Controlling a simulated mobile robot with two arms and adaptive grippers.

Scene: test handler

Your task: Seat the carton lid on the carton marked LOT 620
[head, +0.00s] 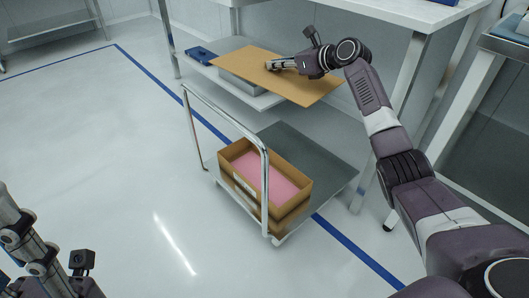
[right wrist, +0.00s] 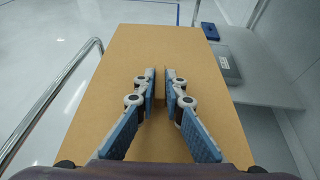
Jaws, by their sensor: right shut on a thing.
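The carton lid (head: 235,63) is a flat brown cardboard sheet, held level in the air above and behind the cart. My right gripper (head: 270,65) is shut on the lid. In the right wrist view, the fingers (right wrist: 160,75) close on a small brown upright piece on the lid's face (right wrist: 120,60). An open brown carton (head: 290,208) with a pink filling (head: 265,180) sits on the cart's deck. A white label (head: 245,188) is on its side, too small to read. My left gripper (head: 12,222) shows partly at the lower left, apart from everything.
The cart (head: 325,165) has a tall metal handle (head: 265,185) rising in front of the carton. A shelf unit (head: 262,99) stands behind, holding a grey box (right wrist: 228,65) and a blue item (head: 200,54) beside the lid. The floor at left is clear.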

